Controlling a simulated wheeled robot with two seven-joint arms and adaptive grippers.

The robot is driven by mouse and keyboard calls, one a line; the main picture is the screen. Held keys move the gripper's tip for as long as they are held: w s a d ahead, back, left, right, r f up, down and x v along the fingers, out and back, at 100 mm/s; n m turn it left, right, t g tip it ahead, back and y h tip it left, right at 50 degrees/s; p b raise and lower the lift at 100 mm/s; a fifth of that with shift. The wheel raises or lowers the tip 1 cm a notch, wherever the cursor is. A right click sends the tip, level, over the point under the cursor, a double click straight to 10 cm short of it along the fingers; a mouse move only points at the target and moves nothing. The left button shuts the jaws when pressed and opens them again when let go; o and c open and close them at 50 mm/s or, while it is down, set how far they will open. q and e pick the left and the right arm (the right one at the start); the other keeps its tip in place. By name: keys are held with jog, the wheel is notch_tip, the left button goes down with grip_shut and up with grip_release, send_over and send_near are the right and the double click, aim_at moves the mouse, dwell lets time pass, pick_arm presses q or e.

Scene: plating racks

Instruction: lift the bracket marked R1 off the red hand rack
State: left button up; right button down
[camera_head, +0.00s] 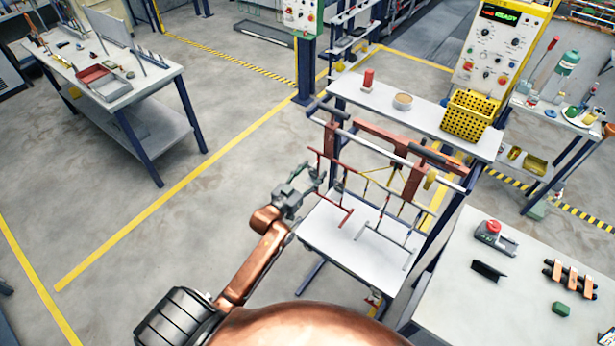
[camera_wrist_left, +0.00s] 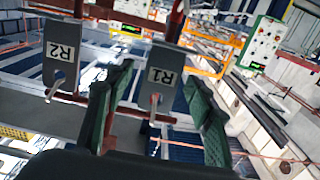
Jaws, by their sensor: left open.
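My left gripper (camera_head: 318,178) is open beside the left end of the red hand rack (camera_head: 347,168), which hangs in the frame over the white table. In the left wrist view, the green fingers of the gripper (camera_wrist_left: 160,74) stand apart. A grey bracket (camera_wrist_left: 176,60) with a white label shows between them, hanging on a hook of the rack. Its label starts with R; the digit is hard to read. Another grey bracket (camera_wrist_left: 64,58), marked R2, hangs to its left, outside the fingers. I cannot tell whether the fingers touch either bracket.
A white shelf (camera_head: 430,117) above the rack holds a yellow basket (camera_head: 471,115) and a red-topped item (camera_head: 368,79). A yellow rack part and a grey rack part hang close right of the red one. Open floor lies left of my arm.

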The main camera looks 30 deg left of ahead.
pick_arm(q)
jog(key=shift+w, duration=0.2)
jog(key=c, duration=1.3)
jog(key=o, duration=0.6)
jog(key=c, duration=0.6)
jog(key=shift+r, duration=0.15)
jog(key=shift+s+r+p, duration=0.2)
jog(key=shift+r+p, duration=0.15)
jog(key=shift+p, duration=0.3)
jog(key=shift+s+r, duration=0.15)
jog(key=shift+s, duration=0.05)
